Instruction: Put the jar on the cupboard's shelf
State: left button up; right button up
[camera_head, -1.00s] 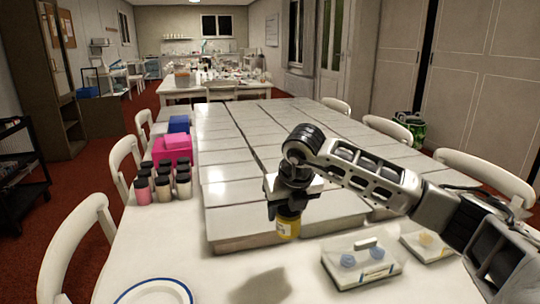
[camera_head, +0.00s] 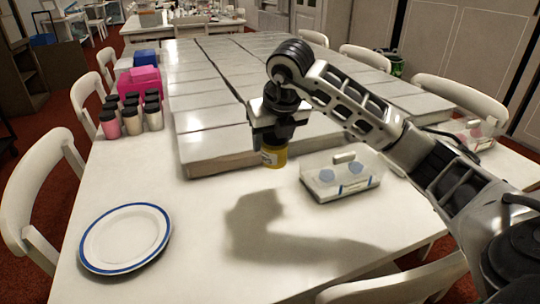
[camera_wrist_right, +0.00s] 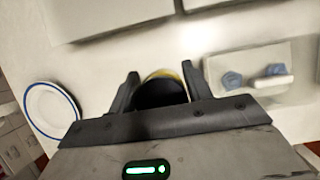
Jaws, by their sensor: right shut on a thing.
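My right gripper (camera_head: 272,142) is shut on a yellow jar (camera_head: 274,156) with a dark lid and holds it upright above the white table. In the right wrist view the jar (camera_wrist_right: 163,76) shows between the two fingers of the right gripper (camera_wrist_right: 160,88). The jar's shadow and the arm's shadow fall on the table in front, apart from it. A dark brown cupboard (camera_head: 18,85) with shelves stands at the far left, partly cut off by the frame. My left gripper is not in view.
The white table (camera_head: 200,225) bears a blue-rimmed plate (camera_head: 125,238), a clear box with blue items (camera_head: 342,176), several dark-lidded jars (camera_head: 132,116), a pink box (camera_head: 140,80) and flat grey boxes (camera_head: 205,120). White chairs (camera_head: 45,190) line its sides. The table's front middle is clear.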

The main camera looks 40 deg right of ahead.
jog(key=w+f, duration=0.1)
jog(key=w+d+f, duration=0.1)
jog(key=f, duration=0.1)
jog(key=w+d+f, duration=0.1)
jog(key=shift+f, duration=0.25)
jog(key=shift+w+d+f+b, duration=0.15)
jog(key=shift+f+b, duration=0.15)
jog(key=shift+f, duration=1.45)
jog(key=shift+f, duration=0.2)
jog(key=o, duration=1)
jog(key=shift+o, duration=0.2)
